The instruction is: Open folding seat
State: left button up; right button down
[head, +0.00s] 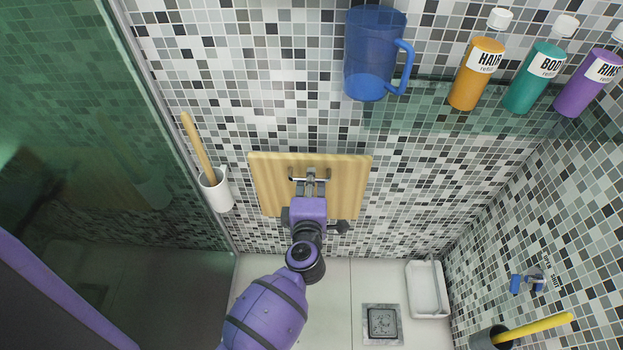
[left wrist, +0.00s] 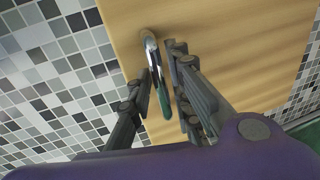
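The folding seat (head: 265,180) is a light wooden board on the tiled wall, centre left in the head view. It carries a metal handle (head: 297,178) on its face. The seat board (left wrist: 225,25) fills the upper part of the left wrist view. My left gripper (head: 311,176) is at the handle. In the left wrist view its fingers (left wrist: 160,62) lie on either side of the chrome handle bar (left wrist: 153,58), partly spread. A narrow gap shows between the bar and the right-hand finger. My left arm hides part of the seat's lower edge. My right gripper is out of view.
A blue jug (head: 370,60) and several bottles (head: 478,75) stand on a glass shelf above right. A white wall cup (head: 217,192) with a wooden-handled brush is left of the seat. A floor drain (head: 383,323) and white tray (head: 428,290) are below right. A green glass panel (head: 100,120) borders the left.

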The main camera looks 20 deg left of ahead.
pick_arm(q)
jog(key=shift+w, duration=0.2)
jog(key=shift+c, duration=0.4)
grip_shut()
